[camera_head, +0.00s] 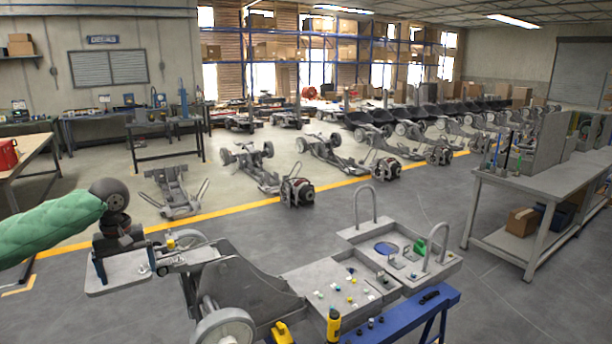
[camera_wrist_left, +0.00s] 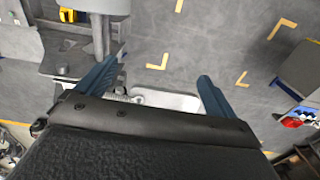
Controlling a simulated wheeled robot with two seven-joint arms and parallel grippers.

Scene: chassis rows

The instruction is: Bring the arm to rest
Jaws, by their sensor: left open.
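My left arm, in a green padded sleeve (camera_head: 50,232), comes in from the left in the head view. Its dark wrist bends down to the left gripper (camera_head: 126,260), which hangs over the grey plate (camera_head: 103,287) at the left end of the near chassis. In the left wrist view the two blue fingers of the left gripper (camera_wrist_left: 163,68) stand wide apart with nothing held between them. A pale plate edge (camera_wrist_left: 165,99) and the grey floor show beyond them. I cannot tell whether the fingertips touch the plate. My right arm and gripper are not in view.
The near chassis has a wheel (camera_head: 224,328) and a grey tray (camera_head: 345,290) of small parts. A blue stand (camera_head: 405,318) and a yellow tool (camera_head: 333,326) are at the front. A grey workbench (camera_head: 540,190) stands right. Open floor lies between.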

